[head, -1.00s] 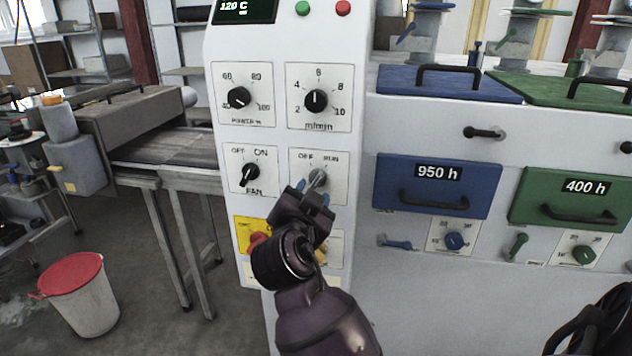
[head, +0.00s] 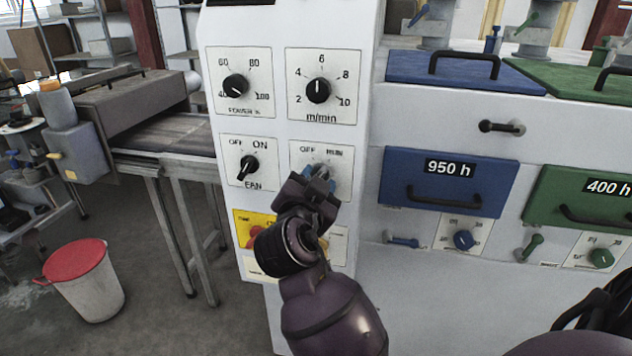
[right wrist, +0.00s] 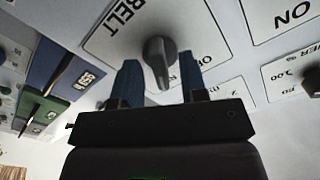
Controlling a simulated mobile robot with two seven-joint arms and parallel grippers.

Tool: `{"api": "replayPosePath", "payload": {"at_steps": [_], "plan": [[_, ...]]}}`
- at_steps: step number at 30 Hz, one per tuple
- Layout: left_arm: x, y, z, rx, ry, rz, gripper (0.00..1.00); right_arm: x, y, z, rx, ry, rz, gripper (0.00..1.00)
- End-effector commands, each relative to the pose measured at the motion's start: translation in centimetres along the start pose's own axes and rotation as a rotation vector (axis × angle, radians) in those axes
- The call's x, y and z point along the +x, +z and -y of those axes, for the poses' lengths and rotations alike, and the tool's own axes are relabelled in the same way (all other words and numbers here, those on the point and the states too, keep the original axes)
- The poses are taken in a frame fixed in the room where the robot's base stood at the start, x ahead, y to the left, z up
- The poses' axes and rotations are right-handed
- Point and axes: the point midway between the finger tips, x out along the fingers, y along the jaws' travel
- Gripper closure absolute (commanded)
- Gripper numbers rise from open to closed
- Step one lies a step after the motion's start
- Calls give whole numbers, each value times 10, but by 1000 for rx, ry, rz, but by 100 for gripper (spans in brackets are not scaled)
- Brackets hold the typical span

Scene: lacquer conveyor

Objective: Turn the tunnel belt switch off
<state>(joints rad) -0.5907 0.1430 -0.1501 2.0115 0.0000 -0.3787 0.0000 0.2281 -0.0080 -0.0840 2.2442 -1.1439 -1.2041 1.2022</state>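The tunnel belt switch is a grey knob on a white plate (head: 337,188) marked OFF and RUN, low on the right of the control panel. My right gripper (head: 319,173) reaches it from below and covers most of it in the head view. In the right wrist view the belt knob (right wrist: 158,58) sits between the two blue fingers of my right gripper (right wrist: 160,85), close beside both. The fingers are apart, one on each side; firm contact does not show. BELT and part of OFF are readable there, RUN is hidden.
The fan switch (head: 249,168) is just left of the belt plate. The power dial (head: 236,86) and speed dial (head: 318,91) are above. A red stop button (head: 257,231) on a yellow plate is below left. Blue drawer (head: 448,184) handles stand out at right.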

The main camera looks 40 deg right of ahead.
Motion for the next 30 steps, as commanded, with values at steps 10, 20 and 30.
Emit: {"api": "replayPosePath", "payload": {"at_steps": [10,20,30], "plan": [[0,1,0,0,0,2,57,0,0,0,0,0,0,100],[-2,-2,1,0,-1,-2,57,0,0,0,-32,1,1,100],[-8,-13,3,-1,-4,-13,57,0,-3,1,-242,2,0,100]]}}
